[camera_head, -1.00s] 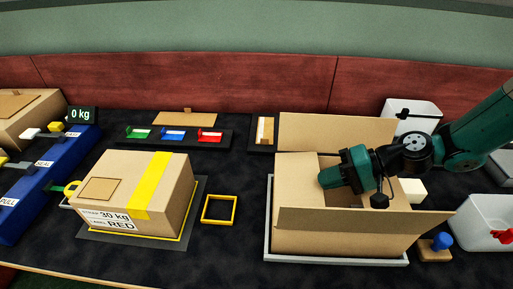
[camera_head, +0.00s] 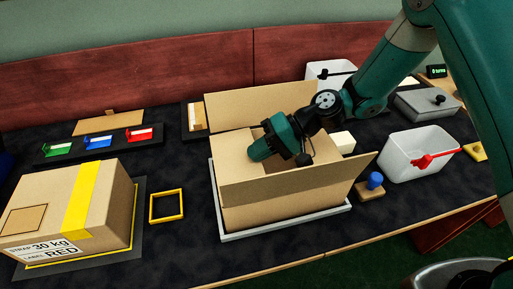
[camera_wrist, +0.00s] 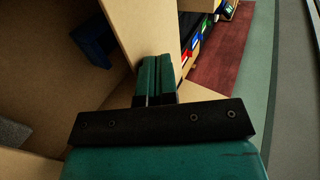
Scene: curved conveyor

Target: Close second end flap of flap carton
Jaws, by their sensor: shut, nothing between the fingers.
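The flap carton (camera_head: 275,208) stands upright on a grey tray (camera_head: 286,228). Its long back flap (camera_head: 255,103) stands up and its long front flap (camera_head: 290,178) slopes outward. The left end flap (camera_head: 232,146) appears folded in across the top. The right end flap is largely hidden by my arm. My gripper (camera_head: 258,152) is low over the carton's top, beside the left panel's inner edge. In the wrist view my gripper (camera_wrist: 156,66) is shut and empty, close to a cardboard panel (camera_wrist: 143,27). The open interior shows at left, with a dark blue thing (camera_wrist: 93,42) inside.
A strapped carton (camera_head: 72,208) and yellow square frame (camera_head: 167,206) are at left. A blue-knobbed stamp (camera_head: 374,184) sits close to the front flap's right end. A white bin (camera_head: 418,157) is further right. Coloured pieces (camera_head: 98,143) lie behind.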

